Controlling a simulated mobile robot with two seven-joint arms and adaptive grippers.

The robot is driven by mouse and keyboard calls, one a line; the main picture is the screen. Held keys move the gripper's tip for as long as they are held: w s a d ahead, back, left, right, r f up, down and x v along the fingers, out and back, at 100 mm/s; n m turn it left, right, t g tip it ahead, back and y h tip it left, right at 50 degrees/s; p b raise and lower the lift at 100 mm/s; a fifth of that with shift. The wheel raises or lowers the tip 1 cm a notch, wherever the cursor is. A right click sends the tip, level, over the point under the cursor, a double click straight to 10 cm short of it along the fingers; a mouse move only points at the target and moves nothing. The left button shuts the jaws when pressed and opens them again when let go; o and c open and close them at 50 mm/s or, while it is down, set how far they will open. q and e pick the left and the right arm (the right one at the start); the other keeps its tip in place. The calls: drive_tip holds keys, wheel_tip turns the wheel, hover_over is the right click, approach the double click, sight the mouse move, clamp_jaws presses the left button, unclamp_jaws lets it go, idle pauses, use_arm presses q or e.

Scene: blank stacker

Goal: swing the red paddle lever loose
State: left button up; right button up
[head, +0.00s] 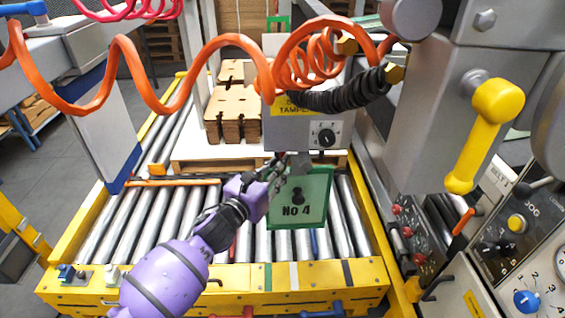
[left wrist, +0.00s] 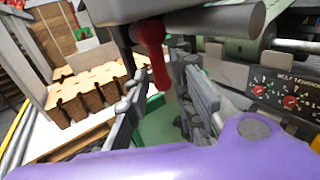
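The red paddle lever (left wrist: 155,52) shows in the left wrist view. It hangs down from under a grey housing, beside a grey round bar. I cannot make it out in the head view, where the grey control box labelled TAMPER (head: 292,132) probably hides it. My left gripper (head: 284,170), on a purple arm, reaches up to just below that box. In the left wrist view its two grey fingers (left wrist: 163,100) stand apart. The lever's lower end is above and between them, with no clear grip on it. My right gripper is not in view.
A green No 4 tag (head: 297,199) hangs close by the left gripper. Orange coiled hose (head: 225,45) and a black coiled cable (head: 340,98) loop above. A yellow handle (head: 484,135) is at right. The roller conveyor (head: 125,225) lies below, with stacked brown blanks (head: 232,115) behind.

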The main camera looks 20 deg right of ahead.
use_arm(q)
drive_tip(key=shift+x, duration=1.75)
clamp_jaws()
